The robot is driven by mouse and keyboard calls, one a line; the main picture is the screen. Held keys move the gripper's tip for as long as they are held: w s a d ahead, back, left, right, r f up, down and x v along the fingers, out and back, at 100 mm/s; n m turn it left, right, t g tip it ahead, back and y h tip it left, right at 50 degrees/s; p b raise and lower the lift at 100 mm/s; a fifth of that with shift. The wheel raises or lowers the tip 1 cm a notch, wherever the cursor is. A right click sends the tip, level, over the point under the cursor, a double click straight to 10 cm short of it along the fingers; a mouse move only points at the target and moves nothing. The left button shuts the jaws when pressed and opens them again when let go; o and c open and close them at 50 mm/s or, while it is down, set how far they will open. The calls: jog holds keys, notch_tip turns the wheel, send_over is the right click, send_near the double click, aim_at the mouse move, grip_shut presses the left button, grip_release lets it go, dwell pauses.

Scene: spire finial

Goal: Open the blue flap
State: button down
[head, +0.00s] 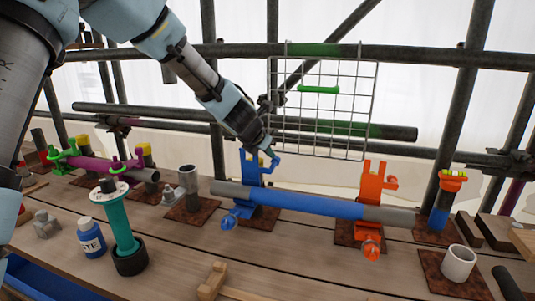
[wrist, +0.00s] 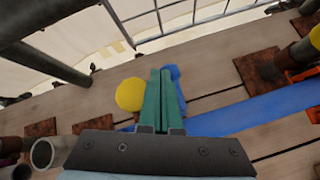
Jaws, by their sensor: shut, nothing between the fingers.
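A blue bracket (head: 249,170) stands upright on a rusty plate and cradles a long pipe (head: 310,204) with a blue middle and grey ends. A blue knob (head: 229,221) hangs at its front. I cannot tell clearly which part of the bracket is the flap or how far it is open. My gripper (head: 268,152) is at the top of the bracket. In the wrist view its green fingers (wrist: 161,72) are shut together with nothing between them. A blue part (wrist: 175,85) of the bracket is right beside the right finger; I cannot tell if they touch.
An orange bracket (head: 373,178) supports the pipe farther right. A wire grid (head: 322,110) and horizontal scaffold tubes are behind my gripper. A teal cylinder (head: 121,225), a blue bottle (head: 91,238) and a white cup (head: 458,263) stand on the wooden bench. A yellow disc (wrist: 130,95) lies left of the fingers.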

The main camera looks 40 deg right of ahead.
jog(key=shift+w+d+f, duration=0.25)
jog(key=shift+w+d, duration=0.05)
jog(key=shift+d, duration=0.15)
jog(key=shift+w+d+f, duration=0.25)
jog(key=shift+d, duration=0.2)
jog(key=shift+f, duration=0.1)
jog(key=v, duration=1)
jog(key=shift+s+a+r+b, duration=0.15)
jog(key=shift+a+r+b, duration=0.05)
jog(key=shift+r+b, duration=0.2)
